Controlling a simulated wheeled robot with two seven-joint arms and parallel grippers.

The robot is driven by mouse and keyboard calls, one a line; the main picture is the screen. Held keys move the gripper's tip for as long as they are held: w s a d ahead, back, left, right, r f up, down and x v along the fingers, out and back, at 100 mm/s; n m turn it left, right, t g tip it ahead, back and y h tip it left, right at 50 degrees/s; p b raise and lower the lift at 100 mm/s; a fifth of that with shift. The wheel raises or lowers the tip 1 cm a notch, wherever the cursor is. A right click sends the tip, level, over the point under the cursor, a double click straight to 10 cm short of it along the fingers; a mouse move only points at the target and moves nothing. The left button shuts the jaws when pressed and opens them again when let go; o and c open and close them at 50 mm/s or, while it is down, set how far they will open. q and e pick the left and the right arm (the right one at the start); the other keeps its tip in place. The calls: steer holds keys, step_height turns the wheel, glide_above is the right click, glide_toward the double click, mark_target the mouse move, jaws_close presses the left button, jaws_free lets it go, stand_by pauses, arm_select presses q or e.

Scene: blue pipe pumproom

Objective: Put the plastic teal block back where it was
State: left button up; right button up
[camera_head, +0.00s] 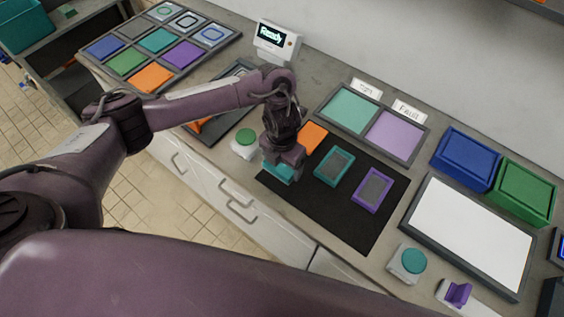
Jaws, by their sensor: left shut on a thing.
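My left gripper (284,166) points down over the left end of a black mat (330,216). It is shut on a teal block (277,173), which is partly hidden by the fingers. I cannot tell whether the block touches the mat. On the mat to the right are an orange block (313,133), partly hidden behind the gripper, a teal-framed piece with a grey middle (335,166) and a purple-framed piece with a grey middle (372,189). My right gripper is not in view.
A labelled tray with teal (352,110) and lavender (394,136) squares lies behind the mat. A tile rack (118,76) is far left. A white panel (467,236), blue box (466,158) and green box (523,191) stand right.

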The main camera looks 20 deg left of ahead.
arm_select(q)
steer(key=shift+f, duration=0.25)
steer(key=o, duration=0.9)
steer(key=shift+r, duration=0.1)
steer(key=shift+r+p, duration=0.3)
steer(key=shift+r, duration=0.15)
steer(key=shift+r+p, duration=0.8)
steer(key=shift+r, duration=4.95)
